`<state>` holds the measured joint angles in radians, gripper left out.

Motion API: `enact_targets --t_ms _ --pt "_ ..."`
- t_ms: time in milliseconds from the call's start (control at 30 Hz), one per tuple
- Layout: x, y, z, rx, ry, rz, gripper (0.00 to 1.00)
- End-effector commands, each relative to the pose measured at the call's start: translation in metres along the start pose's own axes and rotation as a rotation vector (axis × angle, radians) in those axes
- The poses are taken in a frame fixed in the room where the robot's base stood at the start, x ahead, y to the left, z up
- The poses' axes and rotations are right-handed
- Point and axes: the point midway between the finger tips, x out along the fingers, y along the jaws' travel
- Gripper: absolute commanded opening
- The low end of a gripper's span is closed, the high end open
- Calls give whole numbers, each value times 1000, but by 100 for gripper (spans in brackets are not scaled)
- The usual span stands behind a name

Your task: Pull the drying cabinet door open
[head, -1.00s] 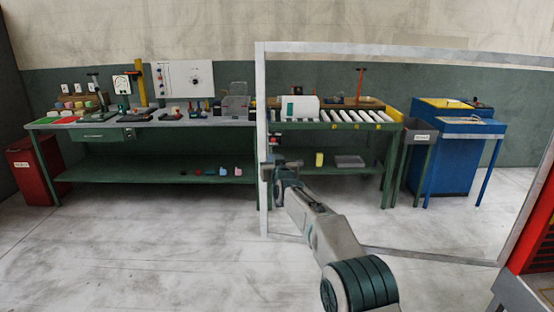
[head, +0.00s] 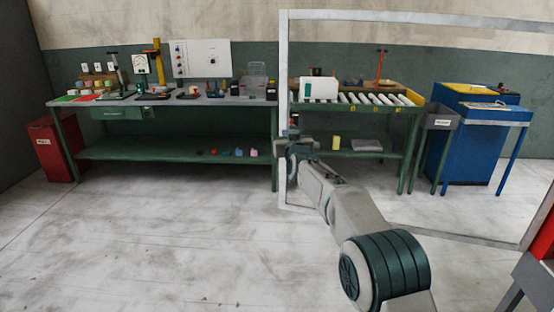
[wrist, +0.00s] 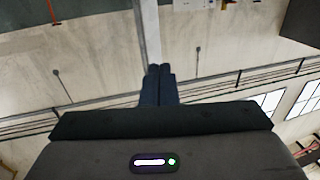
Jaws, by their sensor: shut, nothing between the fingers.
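The drying cabinet door is a clear panel in a pale grey metal frame (head: 284,75). In the head view it stands swung out from the red cabinet (head: 545,240) at the right edge. My gripper (head: 290,150) is at the door's free left upright, about mid-height. In the wrist view my dark fingers (wrist: 158,70) are together, with a pale upright of the door frame (wrist: 150,30) just beyond them. Nothing shows between the fingers. I cannot tell whether they touch the frame. The door handle is not clearly visible near my gripper.
A long green workbench (head: 180,146) with tools stands along the back wall. A roller conveyor (head: 365,98) and a blue station (head: 460,150) show through the door. A red bin (head: 50,150) stands at far left. The floor (head: 150,240) in front is clear.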

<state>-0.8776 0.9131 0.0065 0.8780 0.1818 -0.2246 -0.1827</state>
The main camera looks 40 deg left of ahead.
Motion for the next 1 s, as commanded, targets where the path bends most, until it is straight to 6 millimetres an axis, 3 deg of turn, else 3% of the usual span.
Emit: enact_targets --t_ms 600,1000 --pt "-72 -35 0 1 0 3 0" --pt "-88 -43 0 0 -1 3 0"
